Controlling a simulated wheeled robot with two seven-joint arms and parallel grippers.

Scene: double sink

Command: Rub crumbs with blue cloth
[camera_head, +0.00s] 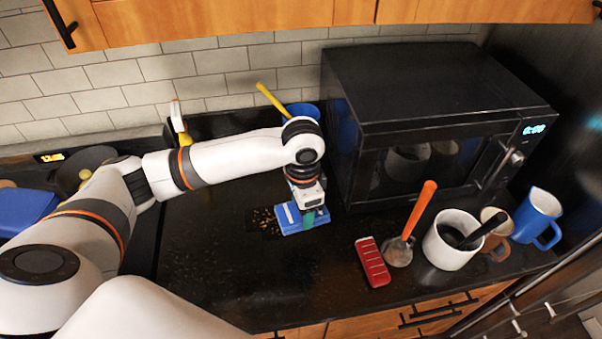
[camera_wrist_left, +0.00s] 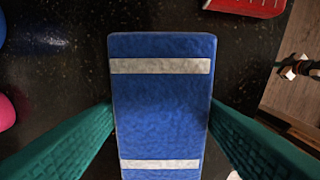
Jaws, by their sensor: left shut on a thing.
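The blue cloth (camera_head: 289,219) is a flat rectangular block with pale stripes, on or just above the black counter in front of the microwave. My left gripper (camera_head: 310,212) is shut on it from above. In the left wrist view the cloth (camera_wrist_left: 160,110) fills the middle, between the green fingers of my left gripper (camera_wrist_left: 160,145). Brown crumbs (camera_head: 263,219) lie on the counter just left of the cloth, close to its edge. Any crumbs under the cloth are hidden. My right gripper is not in view.
A black microwave (camera_head: 430,105) stands behind and right. A red ridged item (camera_head: 372,262), an orange-handled tool (camera_head: 412,225), a white pot (camera_head: 452,240) and a blue mug (camera_head: 537,216) are to the right. A blue cup (camera_head: 303,110) stands behind. The front-left counter is clear.

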